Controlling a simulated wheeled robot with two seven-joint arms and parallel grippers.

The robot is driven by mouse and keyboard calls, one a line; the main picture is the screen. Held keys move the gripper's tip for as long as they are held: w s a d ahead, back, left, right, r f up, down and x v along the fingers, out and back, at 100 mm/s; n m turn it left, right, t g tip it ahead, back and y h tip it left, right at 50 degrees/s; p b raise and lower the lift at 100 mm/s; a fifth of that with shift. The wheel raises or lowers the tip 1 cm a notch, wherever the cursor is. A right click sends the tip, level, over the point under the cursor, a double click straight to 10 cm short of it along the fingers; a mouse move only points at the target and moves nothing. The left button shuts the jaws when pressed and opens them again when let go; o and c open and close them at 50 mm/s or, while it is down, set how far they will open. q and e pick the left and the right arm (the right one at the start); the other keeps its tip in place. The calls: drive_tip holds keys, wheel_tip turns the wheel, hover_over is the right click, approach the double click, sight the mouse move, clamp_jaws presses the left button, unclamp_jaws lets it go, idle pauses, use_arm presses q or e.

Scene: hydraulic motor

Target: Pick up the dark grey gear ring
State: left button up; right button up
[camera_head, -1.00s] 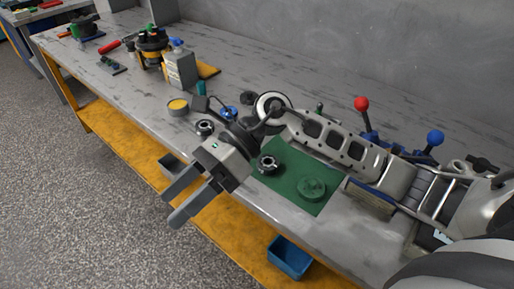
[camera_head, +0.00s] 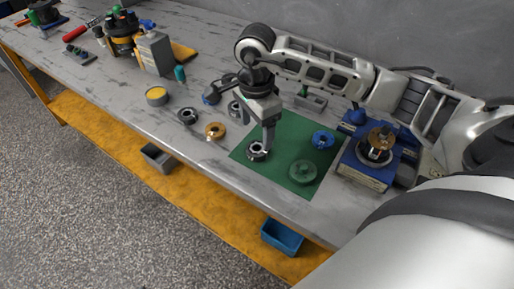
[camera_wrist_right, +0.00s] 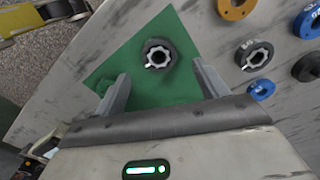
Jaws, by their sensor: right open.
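A dark grey ring (camera_head: 257,152) with a pale toothed middle lies on the green mat (camera_head: 285,178). It also shows in the right wrist view (camera_wrist_right: 158,54), ahead of and between the fingertips. My right gripper (camera_head: 268,140) points down over the mat at this ring, close to it in the head view. Its fingers (camera_wrist_right: 160,74) are apart, with nothing between them. A similar dark ring (camera_head: 187,116) lies on the bare bench to the left. My left gripper is not in view.
A green disc (camera_head: 303,172) and a blue ring (camera_head: 322,139) lie on the mat. An orange ring (camera_head: 214,130) lies left of it. A blue block with a copper-coloured part (camera_head: 375,150) stands right. The bench's front edge is near; a blue bin (camera_head: 282,237) is below.

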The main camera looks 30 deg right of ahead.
sight(257, 144)
drive_tip(key=shift+s+f+p, duration=0.1)
drive_tip(key=shift+f+p, duration=0.45)
drive_tip(key=shift+f, duration=2.45)
drive_tip(key=c, duration=1.3)
